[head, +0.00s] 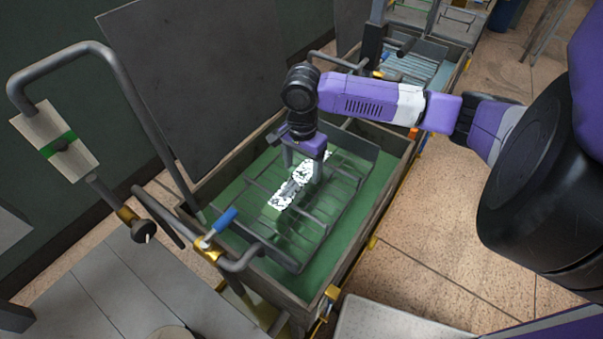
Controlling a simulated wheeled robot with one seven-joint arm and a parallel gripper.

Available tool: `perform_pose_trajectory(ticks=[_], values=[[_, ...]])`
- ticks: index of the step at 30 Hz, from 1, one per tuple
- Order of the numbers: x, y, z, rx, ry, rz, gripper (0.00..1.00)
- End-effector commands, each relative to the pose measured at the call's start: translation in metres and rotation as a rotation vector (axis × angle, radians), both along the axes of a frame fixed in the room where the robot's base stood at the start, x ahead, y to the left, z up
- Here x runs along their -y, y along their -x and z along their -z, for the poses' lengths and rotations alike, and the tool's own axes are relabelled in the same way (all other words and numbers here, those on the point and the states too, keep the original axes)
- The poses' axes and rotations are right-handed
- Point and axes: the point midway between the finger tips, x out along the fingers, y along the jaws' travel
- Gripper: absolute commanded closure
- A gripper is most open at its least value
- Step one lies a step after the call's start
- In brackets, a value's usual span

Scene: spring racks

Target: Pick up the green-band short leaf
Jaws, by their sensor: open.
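My gripper (303,172) points down into a green-floored tank. It is open, with its fingers at a short bar with a patchy white and dark surface (282,200). The bar slants across the wire rack (262,188) inside the tank, and the fingers hide part of its middle. I cannot see a green band on this bar, so I cannot tell whether it is the green-band short leaf. I cannot tell whether the fingers touch it. A pale plate with a green band (58,146) hangs on the bent pipe at the left.
The tank's rim (393,182) surrounds the rack. A bent grey pipe (118,72) and a blue-handled valve (220,222) stand at its left and front. A dark panel (205,65) rises behind. Another tank (425,62) stands farther back.

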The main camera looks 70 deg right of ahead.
Motion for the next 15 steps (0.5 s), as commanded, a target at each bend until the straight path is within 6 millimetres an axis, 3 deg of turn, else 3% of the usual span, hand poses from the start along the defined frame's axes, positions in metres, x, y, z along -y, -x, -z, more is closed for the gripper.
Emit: perform_pose_trajectory(ticks=[5, 12, 15], values=[[0.0, 0.0, 0.016, 0.0, 0.0, 0.0, 0.29], [-0.001, 0.0, 0.019, 0.002, 0.0, -0.002, 0.29], [-0.001, 0.0, 0.019, 0.002, 0.0, -0.002, 0.47]])
